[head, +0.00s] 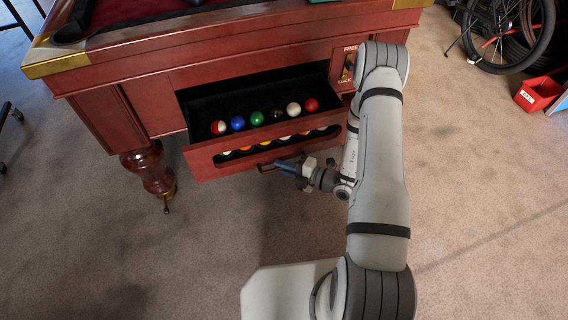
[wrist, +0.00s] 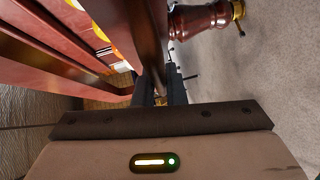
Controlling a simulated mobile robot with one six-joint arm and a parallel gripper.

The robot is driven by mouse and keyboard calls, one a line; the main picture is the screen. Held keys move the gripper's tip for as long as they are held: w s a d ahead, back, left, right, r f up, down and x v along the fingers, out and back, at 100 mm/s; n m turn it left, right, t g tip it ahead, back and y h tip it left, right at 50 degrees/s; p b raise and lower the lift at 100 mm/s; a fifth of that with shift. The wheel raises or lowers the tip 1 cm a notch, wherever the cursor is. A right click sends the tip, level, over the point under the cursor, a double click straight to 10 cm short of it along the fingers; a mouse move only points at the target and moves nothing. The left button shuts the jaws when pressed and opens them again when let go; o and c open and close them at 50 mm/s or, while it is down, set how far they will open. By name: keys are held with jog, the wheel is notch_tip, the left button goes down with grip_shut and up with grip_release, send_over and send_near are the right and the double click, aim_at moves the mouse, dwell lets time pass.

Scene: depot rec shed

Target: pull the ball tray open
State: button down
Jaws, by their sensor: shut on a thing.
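The ball tray (head: 205,162) is a reddish wooden drawer in the side of the pool table (head: 200,62). It stands pulled out, with its dark inside showing. Several coloured balls lie in a row inside it, and more show through the slot in its front. My gripper (head: 278,166) is at the lower middle of the tray's front, shut on the tray's handle (head: 264,168). In the wrist view the two dark fingers (wrist: 168,88) close around the handle beside the wooden front (wrist: 145,30). The fingers hide most of the handle.
A turned table leg (head: 150,172) stands left of the tray. A bicycle wheel (head: 508,30) and a red bin (head: 538,94) are at the upper right. The carpet in front of the tray is clear apart from my own arm and base.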

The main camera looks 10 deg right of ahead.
jog(key=shift+s+a, duration=0.1)
jog(key=c, duration=1.5)
grip_release()
jog(key=p+v, duration=0.1)
jog(key=v, duration=0.6)
jog(key=shift+d+p, duration=0.3)
jog(key=shift+d, duration=0.1)
jog(key=shift+s+r, duration=0.1)
